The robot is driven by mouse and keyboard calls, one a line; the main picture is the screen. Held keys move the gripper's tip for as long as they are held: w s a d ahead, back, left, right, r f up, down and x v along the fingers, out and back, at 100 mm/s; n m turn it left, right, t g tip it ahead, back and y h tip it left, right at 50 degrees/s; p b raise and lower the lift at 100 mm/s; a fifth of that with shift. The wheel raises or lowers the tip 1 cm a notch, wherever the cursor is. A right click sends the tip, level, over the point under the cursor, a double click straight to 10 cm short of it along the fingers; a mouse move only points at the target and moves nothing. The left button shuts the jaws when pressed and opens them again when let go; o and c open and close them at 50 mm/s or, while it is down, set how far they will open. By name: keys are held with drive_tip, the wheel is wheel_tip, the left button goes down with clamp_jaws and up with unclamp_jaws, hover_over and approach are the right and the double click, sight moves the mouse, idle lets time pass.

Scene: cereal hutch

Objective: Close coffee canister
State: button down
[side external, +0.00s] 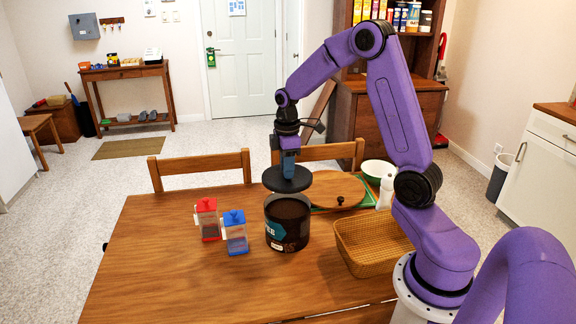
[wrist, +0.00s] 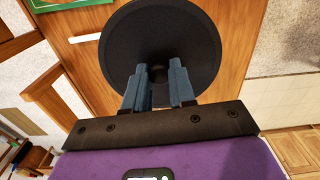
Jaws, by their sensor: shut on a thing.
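The coffee canister (side external: 287,228) is a dark round can with a blue patch and light lettering, standing upright on the wooden table. Its top is uncovered and shows a dark brown inside. My gripper (side external: 288,170) is shut on the black round lid (side external: 273,181) and holds it level, a little above the canister's mouth and apart from it. In the wrist view the lid (wrist: 160,25) fills the space past my gripper (wrist: 159,76) and hides the canister.
A red-topped container (side external: 207,219) and a blue-topped container (side external: 235,233) stand left of the canister. A wicker basket (side external: 372,262) sits to its right. Behind are a round wooden board (side external: 322,190) and a green-rimmed bowl (side external: 377,171). The table's front left is clear.

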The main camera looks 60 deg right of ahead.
wheel_tip(320, 180, down, 8)
idle(0.8)
drive_tip(key=shift+f, duration=0.65)
idle(2.5)
drive_tip(key=c, duration=0.5)
unclamp_jaws()
drive_tip(key=shift+r, duration=3.05)
clamp_jaws()
